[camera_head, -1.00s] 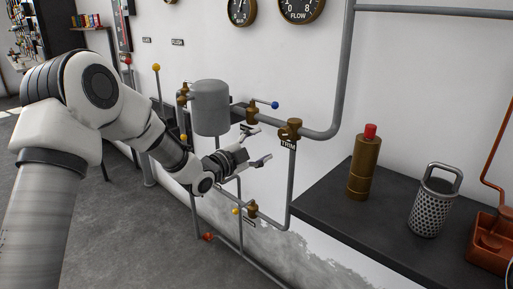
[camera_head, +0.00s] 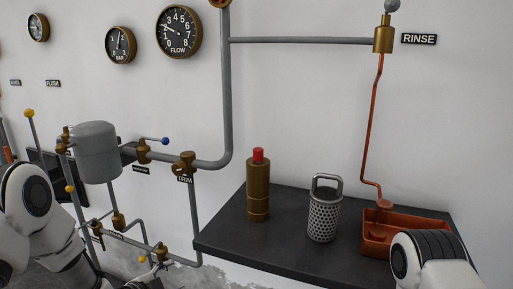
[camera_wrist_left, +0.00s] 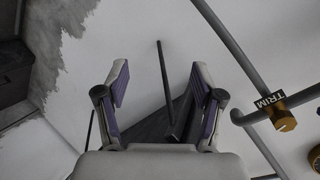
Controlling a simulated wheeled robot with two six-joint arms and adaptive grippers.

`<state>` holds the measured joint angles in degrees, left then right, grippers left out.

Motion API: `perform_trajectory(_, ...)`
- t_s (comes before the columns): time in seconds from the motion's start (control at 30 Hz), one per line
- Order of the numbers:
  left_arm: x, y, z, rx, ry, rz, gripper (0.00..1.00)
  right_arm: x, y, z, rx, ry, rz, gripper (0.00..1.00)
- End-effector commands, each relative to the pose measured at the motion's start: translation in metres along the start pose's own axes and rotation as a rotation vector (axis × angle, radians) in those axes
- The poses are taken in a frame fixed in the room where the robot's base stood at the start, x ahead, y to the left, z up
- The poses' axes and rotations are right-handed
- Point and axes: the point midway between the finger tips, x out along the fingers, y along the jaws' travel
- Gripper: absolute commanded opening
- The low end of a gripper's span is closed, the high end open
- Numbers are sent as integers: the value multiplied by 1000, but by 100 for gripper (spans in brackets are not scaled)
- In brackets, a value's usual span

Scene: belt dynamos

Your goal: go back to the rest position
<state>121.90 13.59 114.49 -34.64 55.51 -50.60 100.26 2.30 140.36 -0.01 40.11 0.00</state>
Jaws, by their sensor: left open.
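My left gripper (camera_wrist_left: 158,95) is open and empty in the left wrist view, its two purple-lined fingers apart with pipework and wall beyond them. In the head view my left arm (camera_head: 40,225) is at the lower left, and only part of its gripper shows at the bottom edge, below the pipes. My right arm (camera_head: 435,262) shows as a white and black link at the lower right, in front of the shelf. My right gripper is not in view.
A dark shelf (camera_head: 232,232) holds a brass cylinder with red top (camera_head: 258,190), a perforated metal basket (camera_head: 324,215) and an orange tray (camera_head: 376,238). A grey tank (camera_head: 97,152), the TRIM valve (camera_head: 183,165) and pipes stand left of the shelf. Gauges (camera_head: 179,32) hang above.

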Motion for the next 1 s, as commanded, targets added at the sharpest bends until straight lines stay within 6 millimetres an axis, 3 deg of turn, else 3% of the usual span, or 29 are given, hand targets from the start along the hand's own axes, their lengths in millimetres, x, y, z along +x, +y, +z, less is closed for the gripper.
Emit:
perform_trajectory(0.03,-3,45,17,-54,-56,75,68,0,0,0,0,0,0,0)
perform_trajectory(0.13,-22,129,50,-197,-198,213,68,0,0,0,0,0,0,0)
perform_trajectory(0.2,-44,184,69,-309,-315,298,68,0,0,0,0,0,0,0)
perform_trajectory(0.3,-85,247,90,-467,-492,387,68,0,0,0,0,0,0,0)
perform_trajectory(0.4,-128,292,104,-615,-669,434,68,0,0,0,0,0,0,0)
perform_trajectory(0.5,-172,323,112,-764,-856,438,68,0,0,0,0,0,0,0)
perform_trajectory(0.6,-219,337,116,-972,-1081,355,68,0,0,0,0,0,0,0)
perform_trajectory(0.67,-232,339,120,-1108,-1181,264,68,0,0,0,0,0,0,0)
perform_trajectory(0.8,-253,303,87,-1155,-1191,237,68,-54,0,0,0,0,0,0)
perform_trajectory(1.0,-279,259,48,-1153,-1188,239,68,-118,-1,0,0,0,0,0)
